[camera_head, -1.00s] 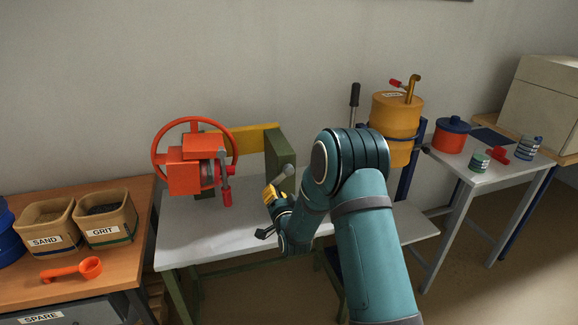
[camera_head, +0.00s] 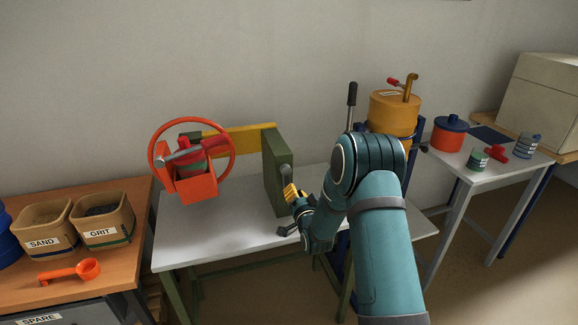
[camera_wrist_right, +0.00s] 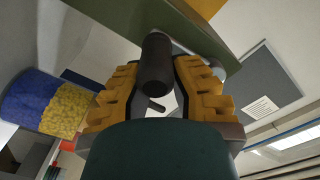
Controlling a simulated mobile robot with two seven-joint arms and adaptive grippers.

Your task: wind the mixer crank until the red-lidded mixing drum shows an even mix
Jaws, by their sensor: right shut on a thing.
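The mixer stands on the grey table, with a red wheel ring (camera_head: 231,135) and an orange cradle (camera_head: 197,187). In it, the red-lidded mixing drum (camera_head: 194,160) is tilted, partly hidden behind a grey bar. My right gripper (camera_head: 291,194) is at the green post (camera_head: 277,170), by the grey crank arm (camera_head: 286,172). In the wrist view its yellow fingers (camera_wrist_right: 157,92) are shut around the dark crank handle (camera_wrist_right: 157,62). My left gripper is not in view.
Sand (camera_head: 44,226) and grit (camera_head: 103,222) bins and an orange scoop (camera_head: 72,272) are on the left bench. The right table holds a blue-lidded orange pot (camera_head: 448,136). The mixer table's front middle (camera_head: 225,240) is clear.

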